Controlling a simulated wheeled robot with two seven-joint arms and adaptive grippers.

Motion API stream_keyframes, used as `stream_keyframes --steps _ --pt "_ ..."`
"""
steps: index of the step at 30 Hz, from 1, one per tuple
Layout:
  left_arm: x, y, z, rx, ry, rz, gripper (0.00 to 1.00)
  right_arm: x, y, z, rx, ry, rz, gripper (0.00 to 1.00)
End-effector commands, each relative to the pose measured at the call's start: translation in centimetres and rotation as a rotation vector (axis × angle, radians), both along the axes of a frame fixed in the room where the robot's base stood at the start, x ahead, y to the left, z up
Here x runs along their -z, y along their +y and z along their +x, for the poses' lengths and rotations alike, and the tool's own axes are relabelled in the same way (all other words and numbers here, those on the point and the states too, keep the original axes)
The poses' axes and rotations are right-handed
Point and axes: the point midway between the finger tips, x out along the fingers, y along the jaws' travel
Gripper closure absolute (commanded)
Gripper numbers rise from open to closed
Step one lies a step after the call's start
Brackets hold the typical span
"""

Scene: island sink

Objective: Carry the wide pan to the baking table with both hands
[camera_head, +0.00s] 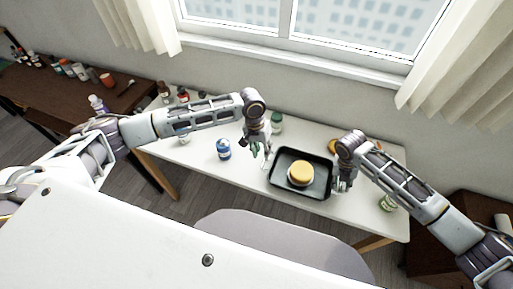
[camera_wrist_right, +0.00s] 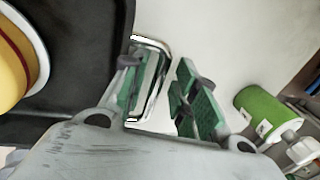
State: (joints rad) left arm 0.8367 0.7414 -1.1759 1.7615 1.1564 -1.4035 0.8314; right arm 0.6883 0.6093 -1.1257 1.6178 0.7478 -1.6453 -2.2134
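The wide pan (camera_head: 318,190) is a dark rectangular pan with metal side handles, resting on the white table (camera_head: 240,179). A round yellow cake-like thing on a white base (camera_head: 300,174) sits in it. My left gripper (camera_head: 259,152) is above the table just left of the pan, near its left handle, apart from it, fingers spread. My right gripper (camera_head: 341,184) is at the pan's right side. In the right wrist view, the right handle (camera_wrist_right: 162,80) is between its green-padded fingers (camera_wrist_right: 170,95), one inside the loop, one outside. The fingers stand apart and are not closed on it.
A blue-labelled jar (camera_head: 223,149) stands left of the pan, and a green jar (camera_head: 276,123) behind it. Another green-labelled jar (camera_head: 388,202) stands at the right, also seen in the right wrist view (camera_wrist_right: 262,112). A brown table (camera_head: 85,95) with bottles is at far left.

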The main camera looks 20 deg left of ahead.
Motion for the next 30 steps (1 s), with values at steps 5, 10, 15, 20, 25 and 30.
stream_keyframes --steps 5,10,15,20,25,30 --pt "-0.2 0.1 0.0 0.000 0.000 0.001 0.69 0.0 0.1 0.0 -0.001 0.001 0.001 0.69" --pt "-0.2 0.1 0.0 0.000 0.000 0.001 0.69 0.0 0.1 0.0 -0.001 0.001 0.001 0.69" --pt "-0.2 0.1 0.0 0.000 0.000 0.001 0.69 -0.1 0.1 0.0 -0.001 0.000 0.002 0.69" --pt "-0.2 0.1 0.0 0.000 0.000 0.000 0.69 -0.9 0.3 0.1 -0.001 -0.002 0.002 0.69" --pt "-0.2 0.1 0.0 0.000 0.000 0.000 0.69 -2.6 0.6 0.1 -0.001 -0.002 0.003 0.69" --pt "-0.2 0.1 0.0 0.000 0.000 0.001 0.69 -5.0 1.1 0.2 -0.001 -0.003 0.002 0.69"
